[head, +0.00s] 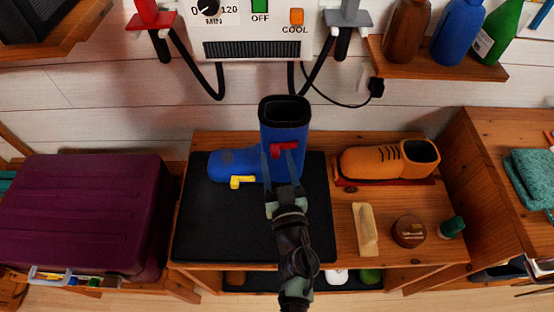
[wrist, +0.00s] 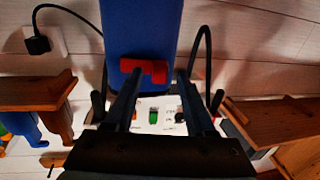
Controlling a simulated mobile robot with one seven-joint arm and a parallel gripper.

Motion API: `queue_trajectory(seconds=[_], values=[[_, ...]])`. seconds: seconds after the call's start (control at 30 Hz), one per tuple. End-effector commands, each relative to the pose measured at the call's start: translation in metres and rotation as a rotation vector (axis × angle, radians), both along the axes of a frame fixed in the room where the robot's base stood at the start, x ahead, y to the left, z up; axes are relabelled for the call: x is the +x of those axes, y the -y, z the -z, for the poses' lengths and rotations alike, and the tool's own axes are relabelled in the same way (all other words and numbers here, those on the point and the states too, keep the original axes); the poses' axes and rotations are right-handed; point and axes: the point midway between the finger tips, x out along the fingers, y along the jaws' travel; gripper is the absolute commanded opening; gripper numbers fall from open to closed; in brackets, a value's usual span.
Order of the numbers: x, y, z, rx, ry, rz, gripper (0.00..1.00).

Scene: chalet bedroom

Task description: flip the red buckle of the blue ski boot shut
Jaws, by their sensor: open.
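The blue ski boot (head: 284,115) stands upright on a black mat (head: 210,235), its toe pointing left. Its red buckle (head: 284,147) is on the near side of the shaft; whether the lever stands off or lies flat I cannot tell. A yellow buckle (head: 241,182) sits lower, near the foot. My gripper (head: 281,163) is open in front of the shaft, just below the red buckle in the head view. In the wrist view the red buckle (wrist: 144,72) shows between the fingertips of my gripper (wrist: 160,74), against the blue shaft (wrist: 140,35). Contact is not clear.
An orange shoe (head: 385,160), a pale block (head: 364,230), a round brown tin (head: 408,231) and a green-capped item (head: 451,228) stand right of the mat. A purple suitcase (head: 80,215) is at left. A wall-mounted heater (head: 255,30) with hanging black hoses is behind the boot.

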Motion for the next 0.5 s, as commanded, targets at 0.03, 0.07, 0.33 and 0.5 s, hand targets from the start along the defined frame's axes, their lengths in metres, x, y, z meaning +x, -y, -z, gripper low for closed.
queue_trajectory(seconds=[0.03,0.07,0.33,0.5], values=[[0.0025,-0.0006,0.0002,0.000,0.000,0.000,0.55],[0.0033,-0.0008,0.0002,-0.001,0.000,0.000,0.55],[0.0042,-0.0009,-0.0001,-0.001,-0.001,0.000,0.55],[0.0041,-0.0008,-0.0001,-0.001,0.000,0.000,0.26]])
